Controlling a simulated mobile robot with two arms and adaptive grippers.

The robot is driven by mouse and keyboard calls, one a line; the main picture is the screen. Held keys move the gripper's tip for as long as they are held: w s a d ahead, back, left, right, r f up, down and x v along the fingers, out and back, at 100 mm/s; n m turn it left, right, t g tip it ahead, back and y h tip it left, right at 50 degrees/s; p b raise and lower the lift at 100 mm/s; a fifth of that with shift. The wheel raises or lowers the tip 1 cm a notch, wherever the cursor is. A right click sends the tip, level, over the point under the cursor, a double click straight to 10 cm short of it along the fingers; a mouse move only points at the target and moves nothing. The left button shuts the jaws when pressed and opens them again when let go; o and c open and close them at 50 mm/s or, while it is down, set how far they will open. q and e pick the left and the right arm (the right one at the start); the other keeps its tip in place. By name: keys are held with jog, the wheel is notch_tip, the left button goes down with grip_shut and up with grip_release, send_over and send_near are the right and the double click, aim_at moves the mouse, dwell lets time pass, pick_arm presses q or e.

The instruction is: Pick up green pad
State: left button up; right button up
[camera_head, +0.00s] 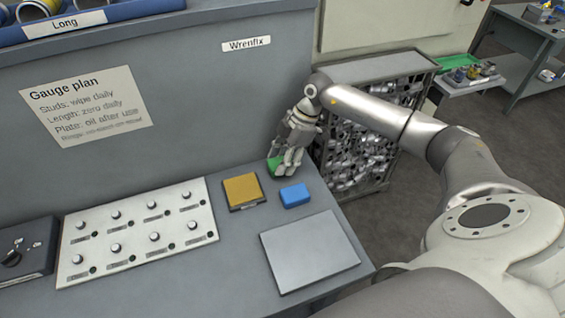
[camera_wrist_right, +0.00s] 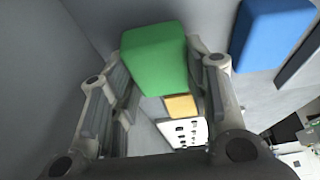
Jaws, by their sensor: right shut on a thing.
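The green pad (camera_head: 273,163) is at the back right of the grey bench, mostly hidden behind my right gripper (camera_head: 288,168) in the head view. In the right wrist view the green pad (camera_wrist_right: 155,58) is a rounded block between the two fingers of my right gripper (camera_wrist_right: 160,85). The right gripper is shut on it. I cannot tell whether the pad still touches the bench. My left gripper is in neither view.
A blue pad (camera_head: 295,195) and a yellow pad (camera_head: 242,190) lie close by on the bench. A grey plate (camera_head: 310,252) lies in front, and a panel with several knobs (camera_head: 137,232) to the left. A bin of metal parts (camera_head: 365,140) stands beyond the bench's right edge.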

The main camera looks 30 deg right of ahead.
notch_tip(320, 180, up, 2)
jog(key=shift+r+b, duration=0.25)
jog(key=shift+b, duration=0.15)
jog(key=s+a+r+b, duration=0.3)
jog(key=s+a+r, duration=0.3)
jog(key=s+r, duration=0.3)
jog(key=s, duration=0.3)
jog(key=shift+a+r, duration=0.3)
jog(key=shift+a, duration=0.1)
jog(key=shift+s, duration=0.1)
jog(key=shift+o, duration=1)
jog(key=shift+c, duration=1.3)
